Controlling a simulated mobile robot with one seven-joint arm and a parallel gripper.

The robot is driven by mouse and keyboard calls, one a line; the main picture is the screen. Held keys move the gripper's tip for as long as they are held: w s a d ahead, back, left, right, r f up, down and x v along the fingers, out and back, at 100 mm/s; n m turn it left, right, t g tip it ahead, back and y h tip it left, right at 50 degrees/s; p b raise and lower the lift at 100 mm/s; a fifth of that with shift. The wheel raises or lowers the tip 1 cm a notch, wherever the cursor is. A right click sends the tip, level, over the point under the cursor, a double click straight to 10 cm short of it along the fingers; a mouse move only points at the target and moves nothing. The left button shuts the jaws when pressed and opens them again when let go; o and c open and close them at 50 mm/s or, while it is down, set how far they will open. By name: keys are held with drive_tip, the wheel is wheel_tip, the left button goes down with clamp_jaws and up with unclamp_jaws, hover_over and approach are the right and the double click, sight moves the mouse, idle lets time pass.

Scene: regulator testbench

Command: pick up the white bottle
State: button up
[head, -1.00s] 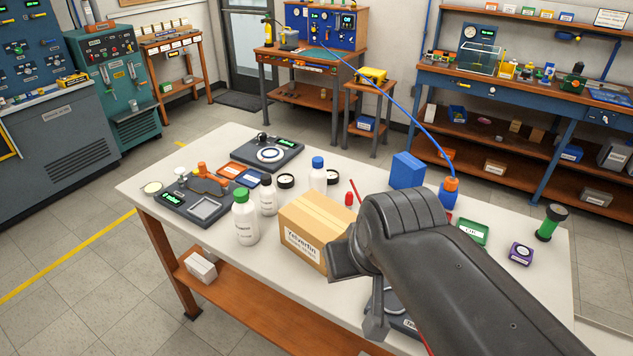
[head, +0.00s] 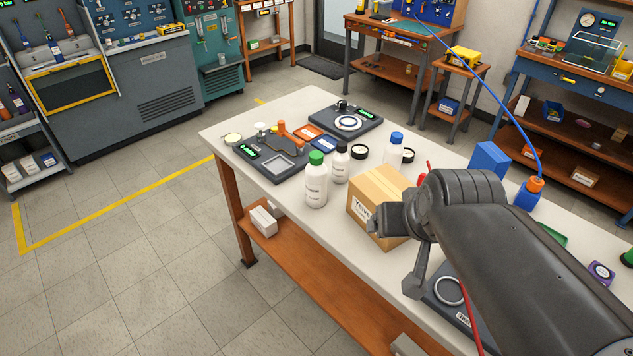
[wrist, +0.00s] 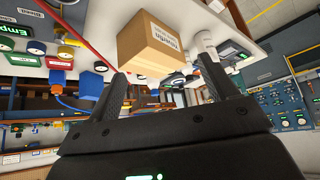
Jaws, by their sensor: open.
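Three white bottles stand upright on the table: a green-capped bottle (head: 316,185), a dark-capped bottle (head: 340,167) behind it to the right, and a blue-capped bottle (head: 393,155) farther back, partly hidden by the cardboard box (head: 375,205). The task does not say which one is the white bottle. My gripper (head: 400,253) is near the box, to the right of the bottles and apart from them. In the wrist view my gripper (wrist: 160,82) is open and empty, its fingers pointing towards the box (wrist: 150,45). A white bottle (wrist: 205,42) shows beside the box there.
A scale (head: 270,160) sits left of the bottles and another dark device (head: 346,122) behind them. Black-rimmed round items lie near the bottles. A blue block (head: 489,160) and an orange-topped blue bottle (head: 529,195) stand to the right. The floor left of the table is clear.

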sight(316, 182)
drive_tip(key=w+a+f+t, duration=0.3)
drive_tip(key=w+a+f, duration=0.1)
drive_tip(key=w, duration=0.4)
drive_tip(key=w+a+f+t, duration=0.4)
drive_tip(key=w+a+f, duration=0.1)
drive_tip(key=w, duration=0.3)
drive_tip(key=w+a+f+t, duration=0.4)
drive_tip(key=w+a+f, duration=0.1)
drive_tip(key=w, duration=0.3)
drive_tip(key=shift+w+a+f+m+h, duration=0.1)
drive_tip(key=shift+w+a+m+h, duration=0.05)
drive_tip(key=shift+a+m+h, duration=0.2)
drive_tip(key=w, duration=0.2)
drive_tip(key=w+f, duration=0.1)
drive_tip(key=w, duration=0.1)
drive_tip(key=shift+w+a, duration=0.1)
drive_tip(key=shift+w, duration=0.75)
drive_tip(key=shift+c, duration=0.6)
